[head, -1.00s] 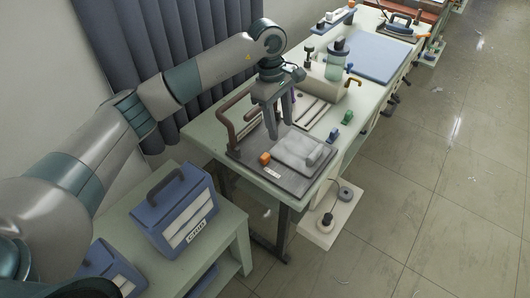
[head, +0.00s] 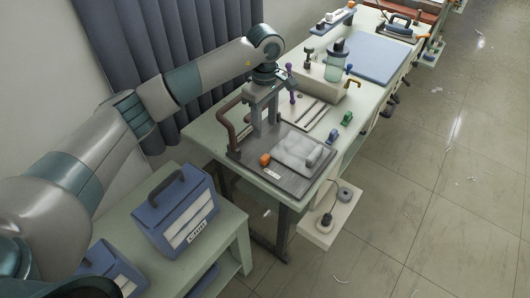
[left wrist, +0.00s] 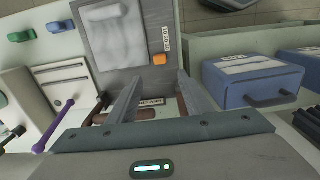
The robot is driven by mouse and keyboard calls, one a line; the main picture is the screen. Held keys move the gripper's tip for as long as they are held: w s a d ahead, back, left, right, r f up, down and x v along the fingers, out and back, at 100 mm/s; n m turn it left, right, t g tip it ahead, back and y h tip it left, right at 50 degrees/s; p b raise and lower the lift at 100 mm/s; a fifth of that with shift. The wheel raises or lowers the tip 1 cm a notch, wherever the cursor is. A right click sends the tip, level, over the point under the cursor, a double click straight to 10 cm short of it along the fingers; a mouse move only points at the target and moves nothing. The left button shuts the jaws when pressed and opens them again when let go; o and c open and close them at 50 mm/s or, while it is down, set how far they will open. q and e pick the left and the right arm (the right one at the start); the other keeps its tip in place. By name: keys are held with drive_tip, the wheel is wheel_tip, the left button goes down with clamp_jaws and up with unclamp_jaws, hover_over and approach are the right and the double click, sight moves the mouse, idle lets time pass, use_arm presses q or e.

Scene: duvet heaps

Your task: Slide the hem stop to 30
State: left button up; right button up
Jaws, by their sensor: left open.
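A small orange block (head: 264,160), which I take for the hem stop, sits on the dark grey board (head: 244,154) near its left edge, beside a white number strip (head: 272,173). In the left wrist view the orange block (left wrist: 158,59) sits by the end of the strip (left wrist: 166,40); its digits are too small to read surely. A folded pale cloth (head: 293,147) lies on the board. My left gripper (head: 263,123) is open and empty, fingers pointing down over the board's back part, apart from the block. It also shows in the left wrist view (left wrist: 157,80). My right gripper is out of view.
A brown bent handle (head: 226,122) rises left of my left gripper. A purple-topped lever (head: 292,90) stands behind it. A green piece (head: 346,118) and a blue piece (head: 333,135) lie right of the board. Blue cases (head: 176,210) stand on a lower shelf.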

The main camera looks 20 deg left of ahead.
sight(265, 157)
use_arm(q)
wheel_tip(265, 157, down, 13)
drive_tip(key=p, duration=0.4)
drive_tip(key=shift+r, duration=0.2)
drive_tip(key=shift+f, duration=0.8)
